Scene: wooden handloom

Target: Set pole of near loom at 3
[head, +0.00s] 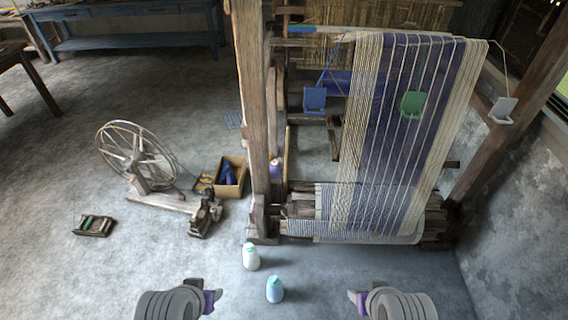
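The near loom (257,110) is a tall wooden frame right of centre. Striped blue and cream cloth (400,130) hangs from its top and wraps round a roller at the bottom. A pole (312,30) with a blue section runs across the top, its right part under the cloth. I cannot make out any numbered marks. My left gripper (216,300) is at the bottom edge, left of the bottles and well short of the loom. My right gripper (354,301) is at the bottom edge in front of the loom. Both are apart from everything, and their finger openings are too small to judge.
Two bottles (251,257) (275,289) stand on the floor before the loom. A spinning wheel (138,160), a cardboard box (230,177) and a small wooden rack (94,226) are on the left. A blue bench (130,42) is at the back. A wall closes the right.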

